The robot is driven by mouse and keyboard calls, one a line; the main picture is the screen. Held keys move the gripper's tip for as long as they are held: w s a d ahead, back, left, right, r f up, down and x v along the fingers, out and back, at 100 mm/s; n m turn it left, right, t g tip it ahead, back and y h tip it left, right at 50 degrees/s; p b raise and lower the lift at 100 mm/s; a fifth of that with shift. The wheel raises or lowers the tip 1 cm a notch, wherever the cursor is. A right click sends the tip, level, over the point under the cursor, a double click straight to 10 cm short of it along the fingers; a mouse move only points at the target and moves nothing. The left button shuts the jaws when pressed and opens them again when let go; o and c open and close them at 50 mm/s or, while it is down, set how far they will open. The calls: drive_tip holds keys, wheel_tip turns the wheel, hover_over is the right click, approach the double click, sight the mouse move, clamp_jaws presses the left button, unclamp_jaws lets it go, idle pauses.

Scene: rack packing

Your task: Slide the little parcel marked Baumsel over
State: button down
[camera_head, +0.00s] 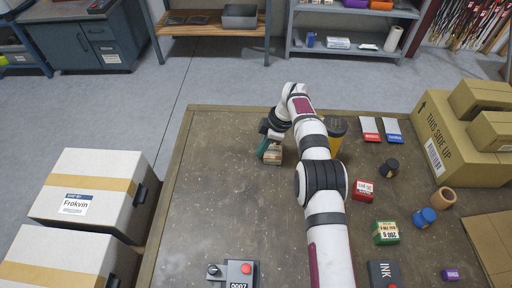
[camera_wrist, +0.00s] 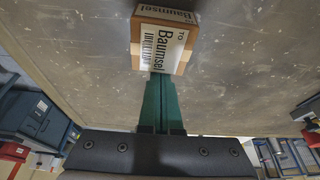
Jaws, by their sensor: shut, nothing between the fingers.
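The little parcel marked Baumsel (camera_wrist: 160,42) is a brown box with a white label, at the top middle of the wrist view. In the head view the parcel (camera_head: 272,156) sits on the brown table, left of my arm. My gripper (camera_wrist: 162,80) has green fingers closed together with nothing between them. The fingertips are right at the parcel's near side; I cannot tell if they touch it. In the head view my gripper (camera_head: 264,149) is beside the parcel and partly hides it.
The table (camera_head: 215,180) is clear left of the parcel. A yellow-and-black container (camera_head: 338,132) stands behind my arm. Right of my arm are a red box (camera_head: 362,190), a green box (camera_head: 385,232), a dark jar (camera_head: 389,167) and large cartons (camera_head: 447,150). White Frokvin boxes (camera_head: 95,190) stand left.

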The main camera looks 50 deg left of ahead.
drive_tip(key=shift+s+a, duration=1.05)
drive_tip(key=shift+s, duration=0.05)
drive_tip(key=shift+s+a+r, duration=0.2)
drive_tip(key=shift+a+r, duration=0.1)
drive_tip(key=shift+r, duration=0.4)
drive_tip(key=v, duration=0.8)
drive_tip(key=shift+d+r, duration=0.2)
drive_tip(key=shift+r, duration=0.05)
drive_tip(key=c, duration=1.6)
unclamp_jaws()
drive_tip(key=shift+w, duration=0.1)
